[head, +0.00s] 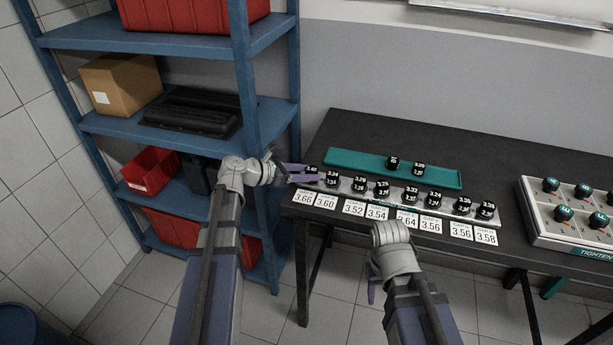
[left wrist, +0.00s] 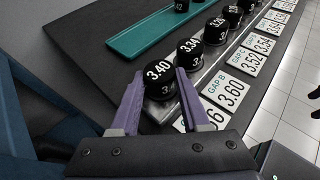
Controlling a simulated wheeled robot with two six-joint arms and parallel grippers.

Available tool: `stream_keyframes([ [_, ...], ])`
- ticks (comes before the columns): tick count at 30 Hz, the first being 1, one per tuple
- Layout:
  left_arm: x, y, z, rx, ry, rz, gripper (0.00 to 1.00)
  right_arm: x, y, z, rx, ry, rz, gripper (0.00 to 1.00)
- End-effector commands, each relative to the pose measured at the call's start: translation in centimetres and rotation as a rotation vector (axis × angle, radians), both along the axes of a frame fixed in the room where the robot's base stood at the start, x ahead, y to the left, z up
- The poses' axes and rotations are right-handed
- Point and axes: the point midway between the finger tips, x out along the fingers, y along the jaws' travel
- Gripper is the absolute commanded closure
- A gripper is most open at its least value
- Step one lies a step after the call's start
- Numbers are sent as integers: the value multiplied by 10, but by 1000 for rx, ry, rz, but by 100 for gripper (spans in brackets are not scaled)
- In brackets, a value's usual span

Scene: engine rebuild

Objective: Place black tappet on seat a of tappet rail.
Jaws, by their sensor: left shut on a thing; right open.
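The tappet rail (head: 345,187) is a grey strip along the table's front, bearing a row of black tappets with white numbers. My left gripper (head: 311,175) is at its left end, shut on a black tappet marked 3.40 (left wrist: 160,76). In the left wrist view the purple fingers (left wrist: 158,88) clasp it from both sides. It is upright over the end place of the rail (left wrist: 172,112); I cannot tell whether it touches the seat. A tappet marked 3.34 (left wrist: 190,52) stands beside it. My right gripper (head: 375,287) is open and empty, low before the table, partly hidden by its wrist.
A teal tray (head: 345,160) behind the rail holds two black tappets (head: 392,163). White number cards (head: 326,202) line the table's front edge. A grey box with dark green-topped knobs (head: 540,212) stands at right. A blue shelf (head: 245,75) rises close to my left arm.

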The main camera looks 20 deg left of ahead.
Motion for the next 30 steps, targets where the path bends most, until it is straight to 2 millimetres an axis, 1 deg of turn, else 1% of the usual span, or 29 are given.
stream_keyframes([
  [6,0,0,-5,0,0,0,100,0,0,-5,0,0,0,50],
  [7,0,0,-3,0,0,0,51,0,0,-3,0,0,0,50],
  [14,0,0,-2,0,0,0,25,0,0,-2,0,0,0,50],
  [21,0,0,-2,0,0,0,24,0,0,-2,0,0,0,50],
  [24,0,0,3,0,0,0,24,0,0,3,0,0,0,50],
  [26,-5,6,6,0,0,3,24,0,0,6,0,0,0,50],
  [30,-23,24,18,0,0,4,24,0,0,18,0,0,0,50],
])
